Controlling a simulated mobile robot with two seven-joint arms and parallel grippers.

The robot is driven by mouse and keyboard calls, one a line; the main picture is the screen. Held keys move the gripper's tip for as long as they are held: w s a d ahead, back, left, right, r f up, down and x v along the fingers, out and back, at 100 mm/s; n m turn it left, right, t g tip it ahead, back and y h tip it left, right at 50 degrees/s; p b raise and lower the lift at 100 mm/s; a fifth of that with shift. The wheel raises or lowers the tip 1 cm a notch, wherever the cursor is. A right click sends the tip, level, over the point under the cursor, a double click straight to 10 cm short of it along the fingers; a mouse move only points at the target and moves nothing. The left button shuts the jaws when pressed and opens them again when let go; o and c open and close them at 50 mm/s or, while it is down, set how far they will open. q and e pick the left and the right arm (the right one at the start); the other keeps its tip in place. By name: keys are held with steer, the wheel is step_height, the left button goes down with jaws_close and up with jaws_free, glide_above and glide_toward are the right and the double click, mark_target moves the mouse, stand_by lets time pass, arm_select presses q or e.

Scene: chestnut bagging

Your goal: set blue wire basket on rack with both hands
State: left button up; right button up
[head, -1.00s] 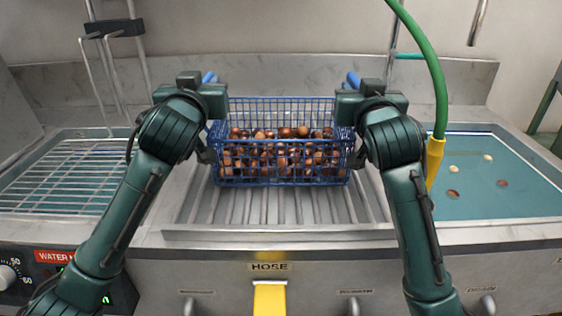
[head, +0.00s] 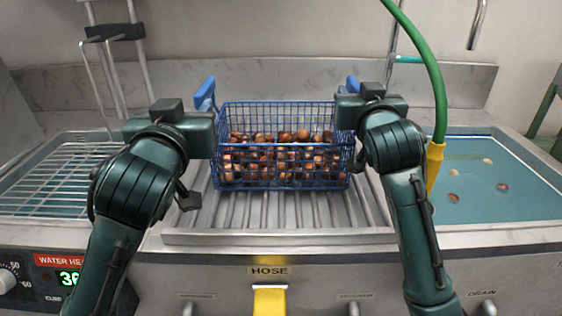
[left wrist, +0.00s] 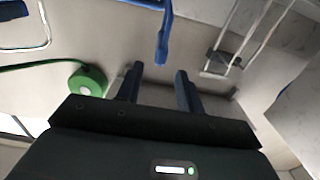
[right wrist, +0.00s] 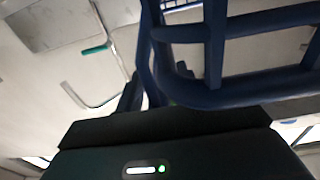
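The blue wire basket (head: 283,183), holding brown chestnuts, sits level on the slatted metal rack (head: 270,215) in the middle of the counter. Its left blue handle (head: 205,93) stands free. My left gripper (head: 208,135) is left of the basket, clear of that handle. In the left wrist view its fingers (left wrist: 160,88) are apart with nothing between them; a blue handle end (left wrist: 162,45) shows beyond. My right gripper (head: 347,108) is at the right handle (head: 353,82). In the right wrist view the handle bars (right wrist: 215,50) pass close by its fingers, which look apart; one finger is partly hidden.
A wire grid over a water basin (head: 65,180) lies at the left. A basin with a few floating chestnuts (head: 490,207) is at the right. A green hose (head: 436,80) with a yellow nozzle hangs beside my right arm. A yellow lever (head: 270,302) is at the front.

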steer(key=shift+s, duration=0.25)
arm_select(q)
steer(key=shift+s, duration=0.95)
arm_select(e)
steer(key=s, duration=1.1)
steer(key=shift+s, duration=0.25)
arm_select(q)
steer(key=shift+f, duration=0.1)
arm_select(e)
steer(key=shift+s, duration=0.1)
